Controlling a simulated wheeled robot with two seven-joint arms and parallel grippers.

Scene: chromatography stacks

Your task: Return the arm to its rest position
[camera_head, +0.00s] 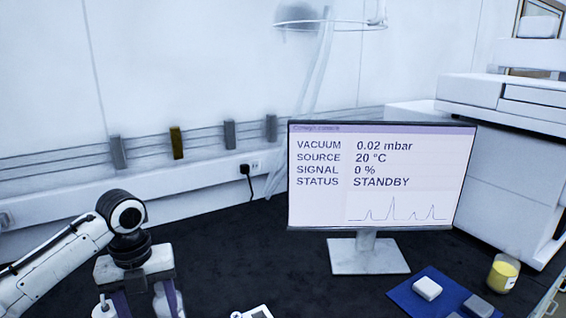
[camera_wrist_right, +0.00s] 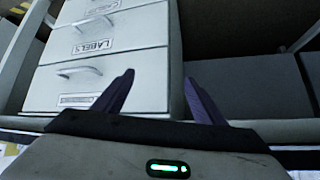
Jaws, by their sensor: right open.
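My left arm (camera_head: 65,262) comes in from the left in the head view, with its wrist bent downward. My left gripper (camera_head: 147,306) points down over the dark bench at the bottom edge. Its purple fingers stand apart; their tips are cut off by the frame. White bottle-like items show beside and behind the fingers. My right gripper (camera_wrist_right: 158,88) shows in the right wrist view with its two dark purple fingers spread and nothing between them. It faces a white drawer unit (camera_wrist_right: 150,65) with labelled drawers. The right gripper is not seen in the head view.
A monitor (camera_head: 380,190) reading STANDBY stands mid-bench. To its right are a blue mat (camera_head: 405,297) with small blocks, a yellow-filled jar (camera_head: 502,274) and a large white instrument (camera_head: 500,190). Dark boxes (camera_wrist_right: 250,85) stand beside the drawers.

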